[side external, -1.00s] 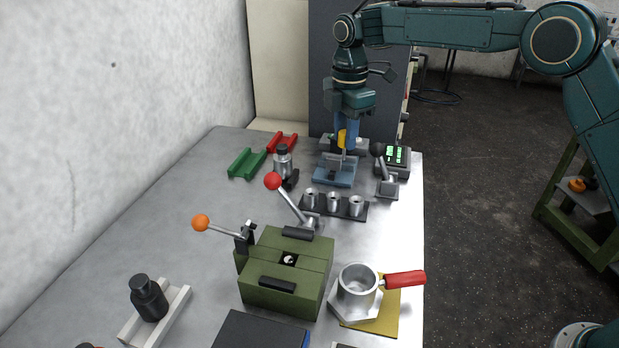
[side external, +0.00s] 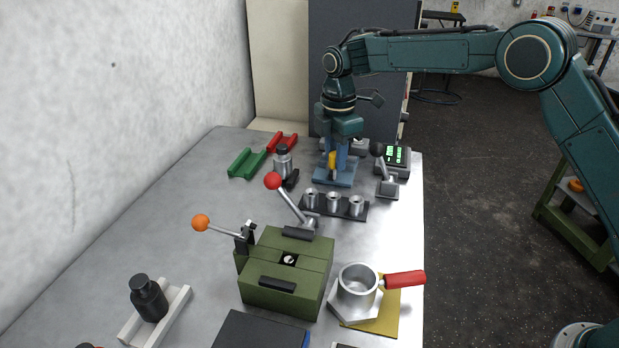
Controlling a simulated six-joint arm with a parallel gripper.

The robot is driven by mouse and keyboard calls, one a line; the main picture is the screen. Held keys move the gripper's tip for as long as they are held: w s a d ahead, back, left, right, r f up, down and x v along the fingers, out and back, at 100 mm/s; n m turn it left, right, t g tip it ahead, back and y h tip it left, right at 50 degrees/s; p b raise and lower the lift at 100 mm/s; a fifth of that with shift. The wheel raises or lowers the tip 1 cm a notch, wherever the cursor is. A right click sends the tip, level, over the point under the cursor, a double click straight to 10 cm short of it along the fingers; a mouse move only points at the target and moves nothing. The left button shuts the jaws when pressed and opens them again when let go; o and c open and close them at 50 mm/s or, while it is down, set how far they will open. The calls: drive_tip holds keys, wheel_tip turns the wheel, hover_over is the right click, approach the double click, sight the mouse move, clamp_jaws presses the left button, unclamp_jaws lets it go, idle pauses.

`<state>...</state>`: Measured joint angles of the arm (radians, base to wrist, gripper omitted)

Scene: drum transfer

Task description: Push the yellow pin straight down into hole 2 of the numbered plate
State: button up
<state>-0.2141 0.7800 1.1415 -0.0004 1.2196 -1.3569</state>
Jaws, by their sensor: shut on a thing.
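My gripper (side external: 334,168) points down at the far end of the table, over a blue block (side external: 349,180). Its blue fingers are shut on the yellow pin (side external: 332,160), of which a small yellow part shows between them. The fingers hide the pin's lower end, and I cannot tell whether it touches the block. No numbers are readable in this view, so I cannot tell which thing is the numbered plate or where hole 2 is. A dark plate (side external: 318,212) with three metal sockets lies just in front of the blue block.
A black-knobbed lever (side external: 386,180) and a box with a green display (side external: 397,157) stand right of my gripper. A black-capped metal bottle (side external: 283,161) stands left. A red-knobbed lever (side external: 287,198) rises in front, by the green fixture (side external: 282,270).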

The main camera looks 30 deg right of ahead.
drive_tip(key=shift+f, duration=1.75)
drive_tip(key=shift+f, duration=2.35)
idle(1.9)
drive_tip(key=o, duration=1.6)
drive_tip(key=shift+o, duration=0.2)
drive_tip(key=shift+r, duration=0.15)
drive_tip(key=shift+r, duration=3.65)
